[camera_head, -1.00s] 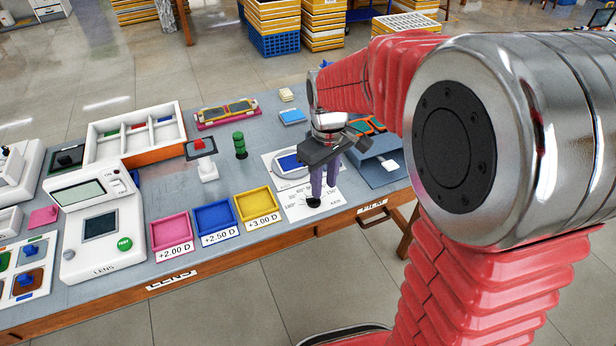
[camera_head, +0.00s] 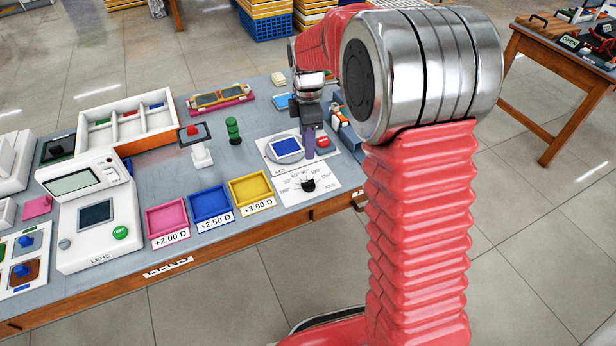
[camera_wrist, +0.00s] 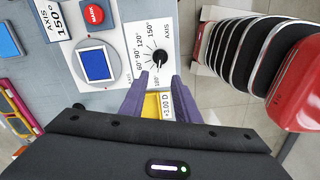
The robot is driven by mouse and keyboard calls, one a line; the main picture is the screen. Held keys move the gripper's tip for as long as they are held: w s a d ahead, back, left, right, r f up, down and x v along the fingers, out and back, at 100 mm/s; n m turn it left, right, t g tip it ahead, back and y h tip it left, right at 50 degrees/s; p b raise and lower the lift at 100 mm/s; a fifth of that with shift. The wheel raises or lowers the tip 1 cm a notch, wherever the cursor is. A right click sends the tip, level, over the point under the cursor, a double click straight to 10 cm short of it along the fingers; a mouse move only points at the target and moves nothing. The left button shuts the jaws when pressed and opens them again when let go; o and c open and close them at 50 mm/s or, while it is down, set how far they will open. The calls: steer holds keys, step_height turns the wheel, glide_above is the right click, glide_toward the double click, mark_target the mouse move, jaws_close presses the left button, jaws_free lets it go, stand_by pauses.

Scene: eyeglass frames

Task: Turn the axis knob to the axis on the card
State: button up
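The axis knob (camera_head: 308,185) is a black dial on a white panel (camera_head: 290,198) with degree marks, at the front right of the bench. In the wrist view the knob (camera_wrist: 160,57) lies just beyond my fingertips, uncovered, with a short pale mark on it; I cannot read its exact setting. The white card (camera_wrist: 47,20) at the upper left of the wrist view reads "AXIS 150°". My gripper (camera_head: 309,152) stands behind the knob in the head view, beside the blue-screened disc. In the wrist view my gripper (camera_wrist: 160,84) has its purple fingers apart, empty.
A round disc with a blue square (camera_head: 287,147) and a red button (camera_wrist: 93,13) are close to the knob panel. Yellow (camera_head: 251,189), blue (camera_head: 211,204) and pink (camera_head: 167,220) trays line the front edge. A lens meter (camera_head: 95,215) stands left.

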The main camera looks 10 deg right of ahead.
mark_target(308, 181)
steer(key=shift+f, duration=0.15)
step_height(308, 181, down, 14)
steer(key=shift+r, duration=0.2)
stand_by(0.6)
jaws_close()
stand_by(0.4)
